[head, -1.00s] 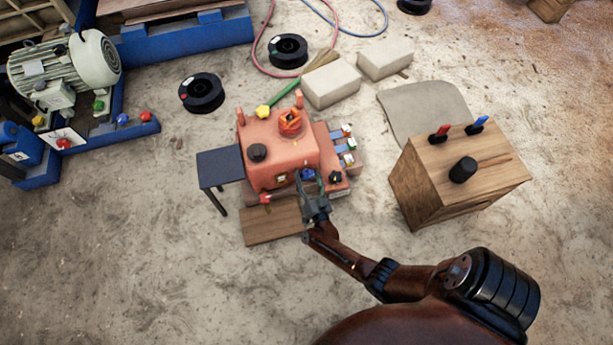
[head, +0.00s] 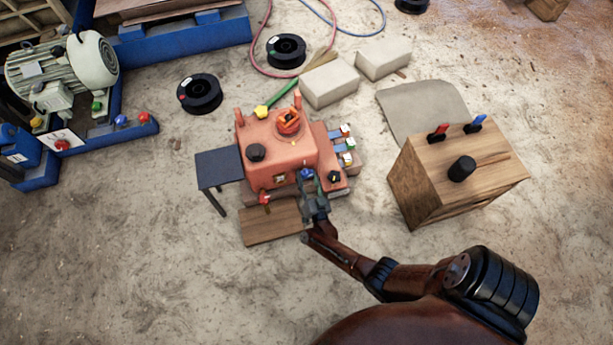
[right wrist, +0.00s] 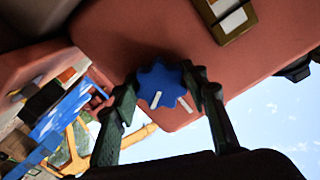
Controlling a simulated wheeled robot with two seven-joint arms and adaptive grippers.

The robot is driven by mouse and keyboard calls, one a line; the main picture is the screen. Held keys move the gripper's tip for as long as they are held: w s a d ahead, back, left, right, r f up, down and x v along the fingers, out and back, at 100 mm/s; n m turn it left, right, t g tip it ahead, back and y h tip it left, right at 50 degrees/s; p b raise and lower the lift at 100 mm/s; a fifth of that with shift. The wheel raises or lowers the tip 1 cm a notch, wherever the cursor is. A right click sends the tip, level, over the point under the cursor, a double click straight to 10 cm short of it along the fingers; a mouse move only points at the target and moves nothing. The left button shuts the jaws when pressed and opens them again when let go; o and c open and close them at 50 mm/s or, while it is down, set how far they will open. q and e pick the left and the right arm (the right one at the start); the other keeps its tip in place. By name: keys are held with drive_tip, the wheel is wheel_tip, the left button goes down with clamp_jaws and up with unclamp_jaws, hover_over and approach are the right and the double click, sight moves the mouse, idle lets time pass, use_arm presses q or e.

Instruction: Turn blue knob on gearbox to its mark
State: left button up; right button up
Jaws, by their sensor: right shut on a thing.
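The gearbox (head: 283,150) is a salmon-red box on the floor in the middle of the head view. The blue knob (head: 306,174) is on its front face, low and to the right. In the right wrist view the blue knob (right wrist: 161,86) is star-shaped, with a white line on it and another white line beside that. My right gripper (head: 309,182) is at the knob; in the right wrist view its two dark fingers (right wrist: 161,90) are shut on the knob from both sides. My left gripper is not in view.
A red knob (head: 264,197) and a black knob (head: 334,177) flank the gripper. A dark side table (head: 219,167) stands left of the gearbox, a wooden cabinet (head: 425,190) to the right. A wooden board (head: 270,222) lies in front. Floor at lower left is clear.

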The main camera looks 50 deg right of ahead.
drive_tip(key=n, duration=0.3)
drive_tip(key=shift+n, duration=0.9)
drive_tip(key=n, duration=0.3)
drive_tip(key=shift+p, duration=0.3)
drive_tip(key=shift+n, duration=1.9)
drive_tip(key=o, duration=1.2)
